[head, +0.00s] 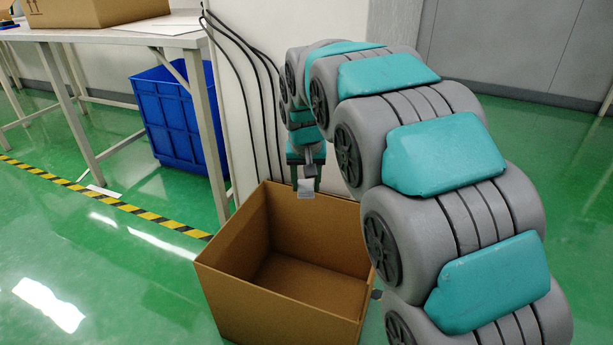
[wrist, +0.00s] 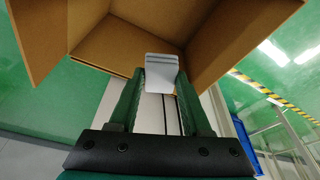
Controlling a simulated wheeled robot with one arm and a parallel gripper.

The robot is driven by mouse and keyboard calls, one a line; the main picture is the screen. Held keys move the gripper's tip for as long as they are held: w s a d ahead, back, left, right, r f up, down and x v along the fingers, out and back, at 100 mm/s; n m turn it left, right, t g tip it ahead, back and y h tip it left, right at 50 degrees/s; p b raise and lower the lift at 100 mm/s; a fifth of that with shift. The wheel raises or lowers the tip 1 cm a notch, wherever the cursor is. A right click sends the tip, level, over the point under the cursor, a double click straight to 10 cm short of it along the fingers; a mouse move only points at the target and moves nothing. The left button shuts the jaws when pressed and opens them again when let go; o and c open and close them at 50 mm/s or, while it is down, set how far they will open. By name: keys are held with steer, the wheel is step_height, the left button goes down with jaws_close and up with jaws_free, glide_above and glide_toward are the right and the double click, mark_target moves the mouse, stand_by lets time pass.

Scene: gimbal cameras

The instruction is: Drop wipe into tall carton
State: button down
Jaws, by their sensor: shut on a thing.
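My gripper (head: 306,188) points down over the back part of the open tall carton (head: 245,300) in the head view. It is shut on a small pale grey-white wipe (head: 306,190), which hangs between the fingertips. In the wrist view the wipe (wrist: 162,72) sits between the two dark green fingers, with the carton's brown walls (wrist: 225,45) beyond it. The carton stands on the floor with its top open, and the part of its inside that shows looks empty. The near wall hides some of the carton's bottom.
A white table (head: 130,38) with a cardboard box (head: 100,12) on it stands at the left. A blue bin (head: 178,125) is under the table. Black cables run down a pale panel (head: 238,110) behind the carton.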

mark_target(306, 191)
steer(key=shift+f+b, duration=0.3)
steer(key=shift+f, duration=0.85)
steer(key=shift+c, duration=1.4)
jaws_free()
steer(key=shift+r, duration=0.15)
steer(key=v, duration=0.6)
steer(key=shift+r, duration=0.35)
steer(key=shift+s+r, duration=0.2)
steer(key=shift+r, duration=0.15)
